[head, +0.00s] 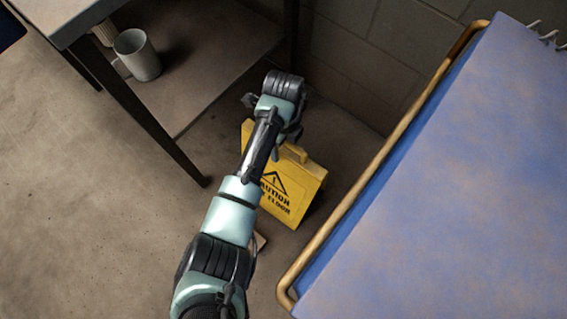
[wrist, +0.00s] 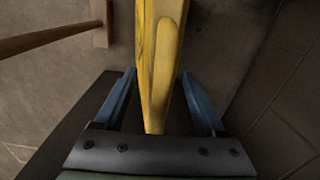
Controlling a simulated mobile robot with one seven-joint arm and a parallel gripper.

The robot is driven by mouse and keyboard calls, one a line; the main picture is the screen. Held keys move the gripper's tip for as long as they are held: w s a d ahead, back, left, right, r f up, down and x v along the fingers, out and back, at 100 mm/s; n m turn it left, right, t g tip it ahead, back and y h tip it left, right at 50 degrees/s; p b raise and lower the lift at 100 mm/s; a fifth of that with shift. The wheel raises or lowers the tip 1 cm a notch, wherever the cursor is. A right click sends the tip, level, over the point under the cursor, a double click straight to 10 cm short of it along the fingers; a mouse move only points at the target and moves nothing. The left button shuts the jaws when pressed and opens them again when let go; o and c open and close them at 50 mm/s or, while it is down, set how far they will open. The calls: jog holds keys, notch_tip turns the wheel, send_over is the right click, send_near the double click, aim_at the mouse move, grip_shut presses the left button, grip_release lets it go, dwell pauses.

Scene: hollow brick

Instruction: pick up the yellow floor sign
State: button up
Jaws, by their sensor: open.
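The yellow floor sign (head: 283,196) stands upright on the floor in the head view, with a black caution triangle and lettering on its face. My arm hides part of it. In the wrist view the top of the sign (wrist: 146,60) runs between the two blue fingers of my gripper (wrist: 160,100). The fingers are open, one on each side of the sign, with a visible gap on both sides. In the head view my gripper (head: 268,105) is over the sign's far end, and its fingertips are mostly hidden.
A blue-topped cart (head: 450,180) with a tan rail stands close on the right. A dark metal table (head: 160,110) with a lower shelf and a grey mug (head: 137,55) is at the upper left. A block wall (head: 350,50) is behind. Open floor (head: 80,210) lies at left.

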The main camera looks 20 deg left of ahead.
grip_shut()
dwell(1.3)
